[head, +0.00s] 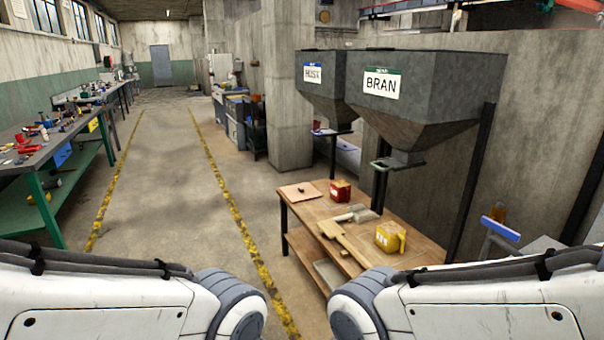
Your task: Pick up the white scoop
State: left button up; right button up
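A pale grey-white scoop-like tool (362,214) lies on the small wooden table (312,212), in the middle of its top, and is the closest match to the white scoop. It is small in view, so its exact shape is hard to tell. Both my arms reach in along the bottom of the head view, one from each side. Their grippers are out of the picture, so whether they are open or shut does not show. Nothing of mine touches the table top.
Near the scoop lie a wooden paddle (343,240), a red box (340,191), a yellow container (390,238) and a flat tan board (300,192). The BRAN hopper (425,100) hangs behind the table. A green workbench (45,190) stands left. The floor between is clear.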

aim_at(360, 213)
jog(key=u, duration=0.65)
jog(key=i, duration=2.95)
jog(key=z, duration=1.25)
jog(key=i, duration=0.9)
jog(key=z, duration=0.85)
